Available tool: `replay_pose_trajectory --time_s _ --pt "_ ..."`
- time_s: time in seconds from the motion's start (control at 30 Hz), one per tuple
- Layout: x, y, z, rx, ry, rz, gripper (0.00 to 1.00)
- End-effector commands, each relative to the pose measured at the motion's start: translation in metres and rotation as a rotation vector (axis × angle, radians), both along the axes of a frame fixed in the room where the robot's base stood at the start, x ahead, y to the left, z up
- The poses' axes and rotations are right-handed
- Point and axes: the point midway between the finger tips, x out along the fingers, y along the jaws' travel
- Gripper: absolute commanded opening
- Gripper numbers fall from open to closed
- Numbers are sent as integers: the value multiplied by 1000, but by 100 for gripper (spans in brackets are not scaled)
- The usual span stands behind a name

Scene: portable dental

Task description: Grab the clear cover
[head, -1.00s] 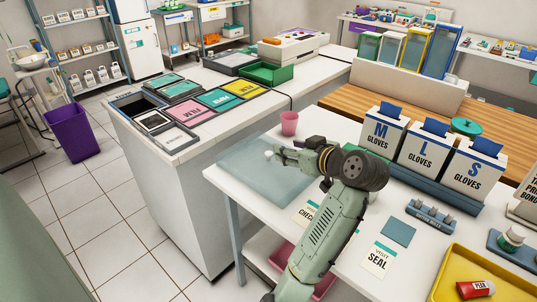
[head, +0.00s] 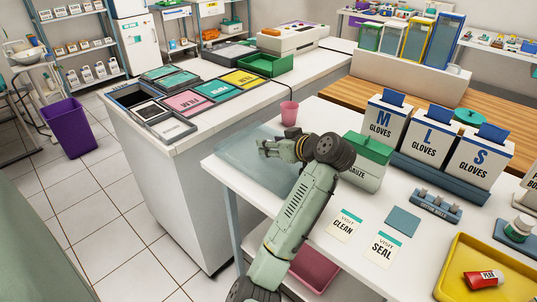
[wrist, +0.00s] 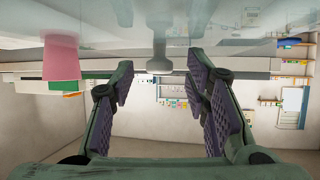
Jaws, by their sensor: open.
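The clear cover (head: 236,150) is a pale see-through bluish piece at the left end of the white front table. My gripper (head: 262,148) is over it from the right and hides part of it in the head view. In the upside-down wrist view, the cover (wrist: 120,22) spans the top, and a pale grey knob (wrist: 158,58) shows between my gripper's purple-padded fingers (wrist: 160,75). The fingers are spread, with gaps to the knob on both sides. I cannot tell whether the knob is level with the fingertips or beyond them.
A pink cup (head: 289,113) stands just behind the cover. A green-lidded white box (head: 363,175) is close to the right of my wrist. Glove boxes (head: 430,140) stand further right. Cards (head: 345,224) and a yellow tray (head: 447,270) lie on the front table.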

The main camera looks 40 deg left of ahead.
Motion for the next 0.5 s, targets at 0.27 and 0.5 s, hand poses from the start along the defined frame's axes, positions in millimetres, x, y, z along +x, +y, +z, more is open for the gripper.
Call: replay_pose_trajectory --time_s 0.27,0.5 --pt "1 1 0 0 0 -1 40" --pt "1 1 0 0 0 -1 24"
